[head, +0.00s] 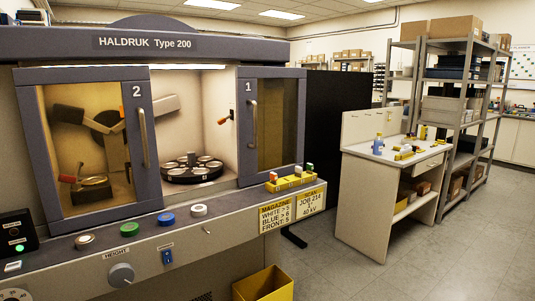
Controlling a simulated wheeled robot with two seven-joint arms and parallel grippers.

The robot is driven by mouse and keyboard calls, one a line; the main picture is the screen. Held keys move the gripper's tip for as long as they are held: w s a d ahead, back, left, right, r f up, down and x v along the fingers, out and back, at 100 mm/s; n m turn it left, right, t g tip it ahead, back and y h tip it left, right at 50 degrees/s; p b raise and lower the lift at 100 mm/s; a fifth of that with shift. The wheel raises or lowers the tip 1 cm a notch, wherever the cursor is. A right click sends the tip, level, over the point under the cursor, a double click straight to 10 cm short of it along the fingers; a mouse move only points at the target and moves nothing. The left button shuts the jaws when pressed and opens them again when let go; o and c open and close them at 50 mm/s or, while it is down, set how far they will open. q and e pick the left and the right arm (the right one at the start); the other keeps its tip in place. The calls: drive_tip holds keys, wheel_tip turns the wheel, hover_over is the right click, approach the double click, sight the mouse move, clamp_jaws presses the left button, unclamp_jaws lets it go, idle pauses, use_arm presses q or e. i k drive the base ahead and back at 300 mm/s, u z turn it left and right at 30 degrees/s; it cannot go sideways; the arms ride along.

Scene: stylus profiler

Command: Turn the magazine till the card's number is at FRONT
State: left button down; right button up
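The magazine (194,171) is a dark round turntable with several pale round samples on top. It stands inside the lit chamber of the Haldruk Type 200 machine, behind the gap between door 2 (140,135) and door 1 (270,125). Small pale marks show on its rim, too small to read. The card (276,216) is yellow and fixed to the machine's front ledge; it appears to read "MAGAZINE, WHITE > 5, BLUE > 6, FRONT: 5". The ledge carries a green button (129,228), a blue button (167,218) and a white button (199,210). Neither gripper is in view.
A HEIGHT knob (121,274) and a blue switch (167,257) are on the front panel. A yellow tray (290,183) with coloured blocks sits on the ledge. A yellow bin (263,286) stands below. A white bench (388,180) and shelves stand right; floor between is clear.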

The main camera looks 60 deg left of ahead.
sight(192, 168)
drive_tip(key=u, duration=0.2)
drive_tip(key=i, duration=1.7)
drive_tip(key=u, duration=0.9)
